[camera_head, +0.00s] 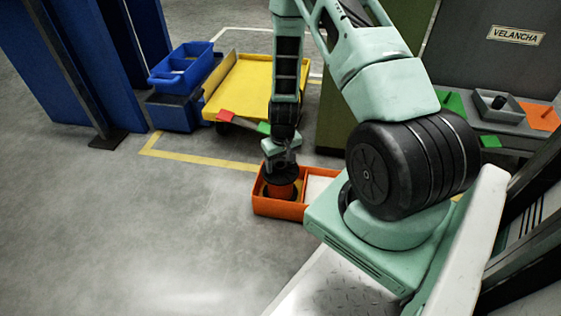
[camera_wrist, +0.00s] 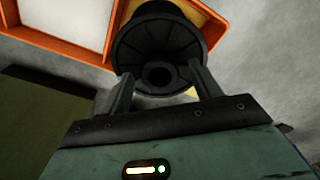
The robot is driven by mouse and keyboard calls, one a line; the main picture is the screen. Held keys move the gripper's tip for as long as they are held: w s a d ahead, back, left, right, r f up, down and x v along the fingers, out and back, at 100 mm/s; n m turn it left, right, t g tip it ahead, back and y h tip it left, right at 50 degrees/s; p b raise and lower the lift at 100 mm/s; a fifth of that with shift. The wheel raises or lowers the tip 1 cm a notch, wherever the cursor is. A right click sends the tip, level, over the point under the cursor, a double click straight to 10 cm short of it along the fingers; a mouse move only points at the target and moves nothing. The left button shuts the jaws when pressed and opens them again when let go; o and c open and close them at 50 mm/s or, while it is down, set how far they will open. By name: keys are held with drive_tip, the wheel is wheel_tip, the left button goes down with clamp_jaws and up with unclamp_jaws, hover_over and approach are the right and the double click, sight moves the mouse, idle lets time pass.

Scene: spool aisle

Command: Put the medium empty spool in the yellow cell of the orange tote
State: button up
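The medium empty spool, black and flanged (camera_wrist: 160,48), sits between the fingers of my gripper (camera_wrist: 163,88) in the wrist view. The fingers press at both sides of its near flange. In the head view, my gripper (camera_head: 281,158) points down with the black flange (camera_head: 281,173) just below it, at the left cell of the orange tote (camera_head: 278,208). The wrist view shows the tote's orange rim (camera_wrist: 75,48) and a bit of yellow cell (camera_wrist: 207,14) behind the spool. Whether the spool's lower end touches the cell floor is hidden.
The tote's other cell (camera_head: 317,187) has a white floor. A yellow cart (camera_head: 258,80), a blue bin (camera_head: 182,66) and blue uprights stand behind left. A workbench with a grey tray (camera_head: 499,105) is at right. The floor at left is clear.

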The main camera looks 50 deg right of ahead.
wheel_tip(320, 180, up, 12)
drive_tip(key=s+p, duration=0.1)
drive_tip(key=p, duration=0.7)
drive_tip(key=a+r+n+y, duration=0.1)
drive_tip(key=a+r+n, duration=0.2)
drive_tip(key=a+r, duration=0.7)
drive_tip(key=a+r+n+y, duration=0.1)
drive_tip(key=a+r+n, duration=0.35)
drive_tip(key=a, duration=0.95)
drive_tip(key=s+a+r+n, duration=0.2)
drive_tip(key=s+a+r, duration=0.2)
drive_tip(key=s, duration=0.4)
drive_tip(key=s+a+r+n+g+h, duration=0.1)
drive_tip(key=s+a+r+n, duration=0.1)
drive_tip(key=s+a+r, duration=0.3)
drive_tip(key=s+r, duration=0.2)
drive_tip(key=s, duration=0.1)
drive_tip(key=shift+s+a+r, duration=0.15)
drive_tip(key=shift+s+a, duration=0.15)
drive_tip(key=shift+s, duration=0.1)
